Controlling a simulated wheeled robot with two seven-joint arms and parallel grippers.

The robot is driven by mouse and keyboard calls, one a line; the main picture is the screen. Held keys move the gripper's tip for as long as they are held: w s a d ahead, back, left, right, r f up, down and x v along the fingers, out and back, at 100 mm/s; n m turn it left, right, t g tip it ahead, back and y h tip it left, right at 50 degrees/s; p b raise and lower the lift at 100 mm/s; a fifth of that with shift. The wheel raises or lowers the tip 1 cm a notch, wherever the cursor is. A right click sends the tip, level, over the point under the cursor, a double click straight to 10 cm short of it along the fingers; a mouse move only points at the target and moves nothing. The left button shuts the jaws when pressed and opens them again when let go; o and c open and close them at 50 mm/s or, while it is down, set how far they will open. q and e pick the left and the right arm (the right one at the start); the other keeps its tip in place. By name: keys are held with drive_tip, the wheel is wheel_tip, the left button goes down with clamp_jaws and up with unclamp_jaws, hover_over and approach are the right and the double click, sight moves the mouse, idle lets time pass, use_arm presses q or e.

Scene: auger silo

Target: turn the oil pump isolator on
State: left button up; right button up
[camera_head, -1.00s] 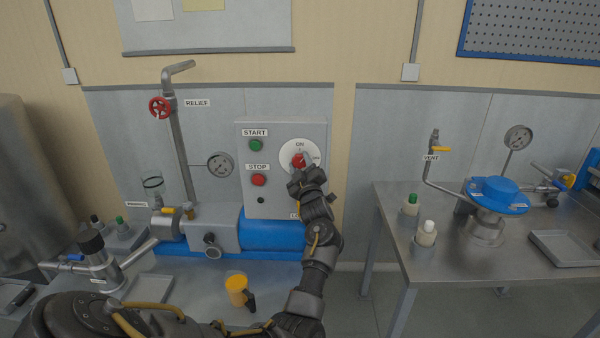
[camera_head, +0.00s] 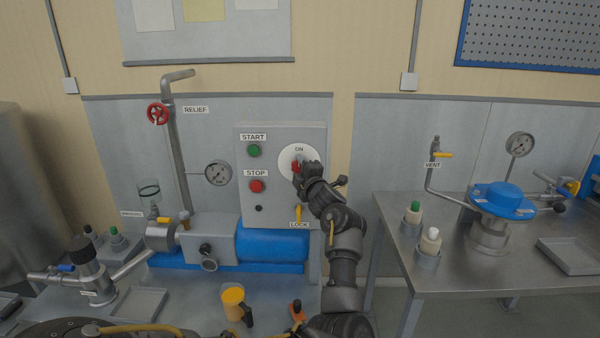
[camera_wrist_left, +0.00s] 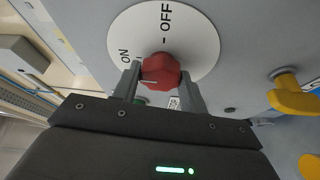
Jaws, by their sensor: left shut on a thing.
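The isolator is a red knob (camera_head: 296,167) on a white round dial (camera_head: 286,158) at the upper right of the grey control box (camera_head: 281,196). In the left wrist view the red knob (camera_wrist_left: 160,72) sits between the fingers of my left gripper (camera_wrist_left: 161,88), which is shut on it. ON is printed to the knob's left there and OFF above it. A short white mark shows on the knob's lower left; which label it points at is unclear. In the head view my left gripper (camera_head: 300,176) covers part of the dial, including OFF. My right gripper is not in view.
Green START (camera_head: 254,151) and red STOP (camera_head: 256,186) buttons are left of the dial. A yellow LOCK lever (camera_head: 298,213) is below it. The blue pump (camera_head: 272,246) lies under the box. A yellow cup (camera_head: 233,302) stands on the bench in front.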

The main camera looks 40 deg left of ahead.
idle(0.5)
use_arm(q)
drive_tip(key=o, duration=1)
